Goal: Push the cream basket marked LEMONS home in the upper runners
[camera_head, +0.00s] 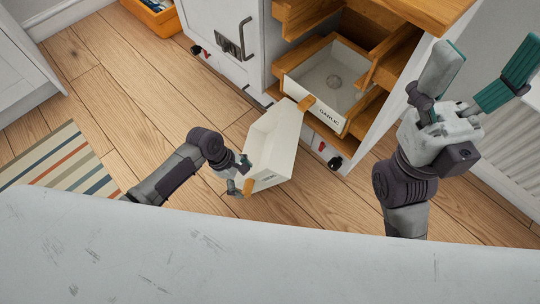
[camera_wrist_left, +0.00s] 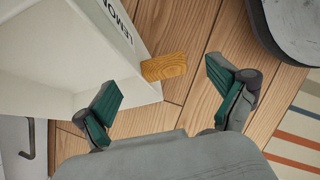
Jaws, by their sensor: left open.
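The cream basket marked LEMONS (camera_head: 272,148) is out of the cabinet, low over or on the wooden floor; I cannot tell which. Its lettered front faces my side, with a wooden tab handle. In the left wrist view the basket (camera_wrist_left: 50,50) shows partly lettered, and its handle (camera_wrist_left: 164,66) lies between and just beyond my fingers. My left gripper (camera_wrist_left: 165,88) is open around the handle's end, with no grip on it; it also shows at the basket's front in the head view (camera_head: 241,175). My right gripper (camera_head: 487,78) is open and empty at the right. Wooden runners (camera_head: 300,18) show in the cabinet.
A cream basket marked GARLIC (camera_head: 328,118) sits partly out of the cabinet, behind the LEMONS basket. A white door (camera_head: 228,45) with a dark handle stands left of the shelves. An orange crate (camera_head: 155,18) and striped rug (camera_head: 62,160) lie left. Floor between is clear.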

